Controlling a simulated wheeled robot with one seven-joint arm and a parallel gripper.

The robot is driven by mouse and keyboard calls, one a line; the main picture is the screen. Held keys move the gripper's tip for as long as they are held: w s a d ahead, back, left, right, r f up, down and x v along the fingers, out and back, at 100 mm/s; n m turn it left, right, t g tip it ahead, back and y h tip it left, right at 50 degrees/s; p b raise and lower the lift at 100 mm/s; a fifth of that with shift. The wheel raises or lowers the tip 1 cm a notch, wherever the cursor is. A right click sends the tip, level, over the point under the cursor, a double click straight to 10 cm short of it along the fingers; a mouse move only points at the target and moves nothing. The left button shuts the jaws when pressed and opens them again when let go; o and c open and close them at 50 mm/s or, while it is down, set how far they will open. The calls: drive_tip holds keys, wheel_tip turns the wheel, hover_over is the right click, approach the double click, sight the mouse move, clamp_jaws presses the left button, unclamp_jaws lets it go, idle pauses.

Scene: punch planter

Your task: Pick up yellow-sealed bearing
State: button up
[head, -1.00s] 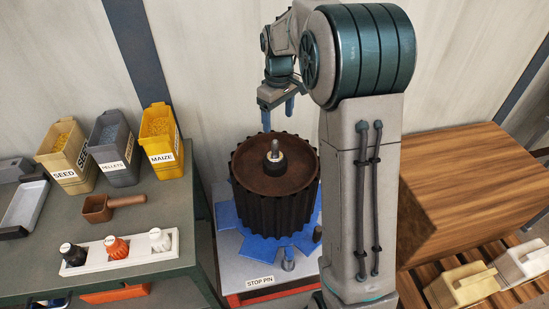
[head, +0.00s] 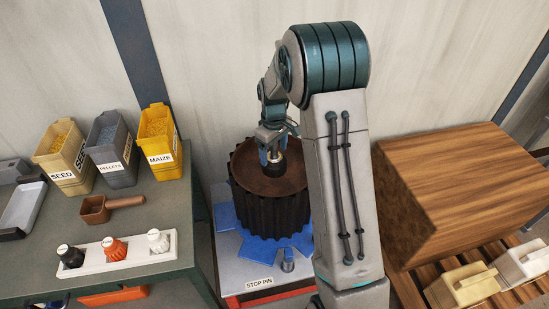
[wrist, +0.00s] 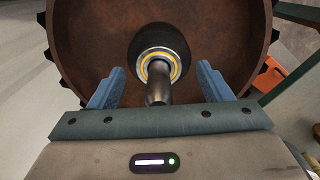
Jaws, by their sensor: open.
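The yellow-sealed bearing (wrist: 158,66) is a silver ring with a yellow band. It sits around the grey shaft (wrist: 158,90) at the centre of the brown ribbed drum (wrist: 90,40). In the wrist view my gripper (wrist: 161,74) is open, with one blue finger on either side of the shaft and bearing, clear gaps between. In the head view my gripper (head: 272,156) is low over the middle of the drum (head: 268,205), and its fingers partly hide the bearing. I cannot tell whether the fingertips reach the bearing's height.
The drum stands on a blue plate (head: 228,216) on a stand labelled STOP PIN. At left, a green table (head: 40,262) holds seed, pellets and maize bins, a brown scoop (head: 110,206) and a white rack (head: 105,257). A wooden box (head: 460,185) stands right.

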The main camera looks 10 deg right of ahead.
drive_tip(key=shift+f, duration=0.7)
drive_tip(key=c, duration=1.1)
drive_tip(key=shift+r, duration=0.15)
drive_tip(key=shift+c, duration=0.2)
